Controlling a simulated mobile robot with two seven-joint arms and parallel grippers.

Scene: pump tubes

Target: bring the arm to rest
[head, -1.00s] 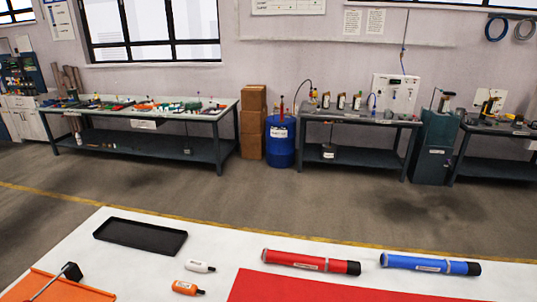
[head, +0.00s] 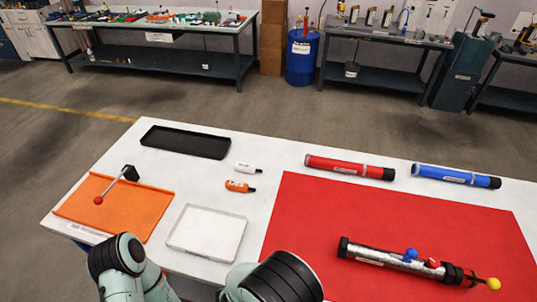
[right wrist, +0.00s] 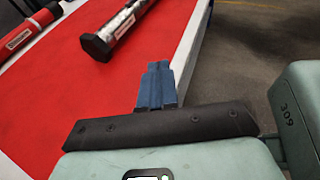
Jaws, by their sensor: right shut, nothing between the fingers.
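My right gripper (right wrist: 157,85) shows in the right wrist view, its blue fingers together with nothing between them. It hangs over the edge of the white table, beside the red mat (right wrist: 75,115), apart from the things on it. A silver pump tube (head: 385,256) with black ends and blue, red and yellow knobs lies on the red mat in the head view. The black end of a silver tube (right wrist: 97,46) shows ahead of the right gripper. My arm links fill the bottom of the head view; neither gripper shows there, and my left gripper is out of view.
A red tube (head: 347,167) and a blue tube (head: 455,176) lie along the far table edge. A black tray (head: 186,141), white tray (head: 207,232), orange mat (head: 135,212) with a red-knobbed tool, and two small bottles (head: 240,186) are on the left. Open floor lies beyond.

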